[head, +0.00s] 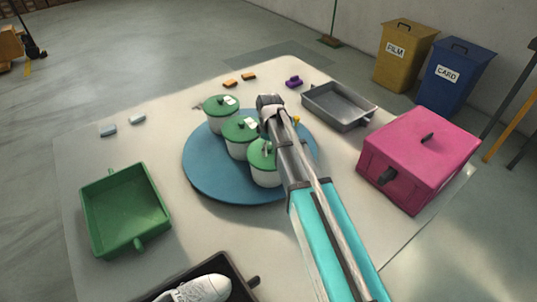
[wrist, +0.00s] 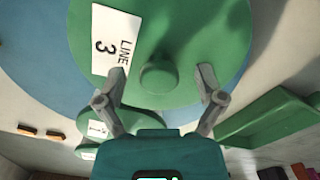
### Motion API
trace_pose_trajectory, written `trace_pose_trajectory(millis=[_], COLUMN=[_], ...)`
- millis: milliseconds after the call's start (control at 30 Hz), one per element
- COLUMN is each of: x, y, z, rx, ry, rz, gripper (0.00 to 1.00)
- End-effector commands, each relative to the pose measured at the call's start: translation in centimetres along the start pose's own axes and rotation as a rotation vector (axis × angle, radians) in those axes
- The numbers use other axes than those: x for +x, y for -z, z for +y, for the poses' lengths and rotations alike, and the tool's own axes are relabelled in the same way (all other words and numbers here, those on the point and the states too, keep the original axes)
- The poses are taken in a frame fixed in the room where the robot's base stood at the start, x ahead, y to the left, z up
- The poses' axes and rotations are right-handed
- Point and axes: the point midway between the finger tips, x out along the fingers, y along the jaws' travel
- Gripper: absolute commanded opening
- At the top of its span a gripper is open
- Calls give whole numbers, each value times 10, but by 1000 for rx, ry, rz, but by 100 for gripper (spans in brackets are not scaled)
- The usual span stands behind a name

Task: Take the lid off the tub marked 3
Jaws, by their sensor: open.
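The tub marked 3 has a green lid (wrist: 200,40) with a white label reading LINE 3 (wrist: 115,40) and a round green knob (wrist: 158,77). It seems to be the nearest tub (head: 264,178) of three green-lidded white tubs on a round blue mat (head: 205,178) in the head view, partly hidden by my arm. My gripper (wrist: 162,72) is open over this lid, one finger on each side of the knob, with gaps showing. I cannot tell how far its tips are above the lid. In the head view my arm hides the fingers.
The middle tub (head: 238,150) and far tub (head: 218,123) stand close by in a row. A green tray (head: 88,218) is at left, a grey tray (head: 372,112) at back right, a pink box (head: 425,150) at right. A dark tray with a white shoe (head: 200,290) is in front.

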Motion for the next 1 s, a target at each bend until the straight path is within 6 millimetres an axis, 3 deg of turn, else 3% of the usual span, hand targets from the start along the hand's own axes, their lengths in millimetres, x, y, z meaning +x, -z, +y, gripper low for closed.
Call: trace_pose_trajectory(millis=[467, 933, 1000], x=[0, 0, 0], y=[0, 0, 0], z=[0, 0, 0], rx=[0, 0, 0], ry=[0, 0, 0], rz=[0, 0, 0], gripper=[88, 0, 0])
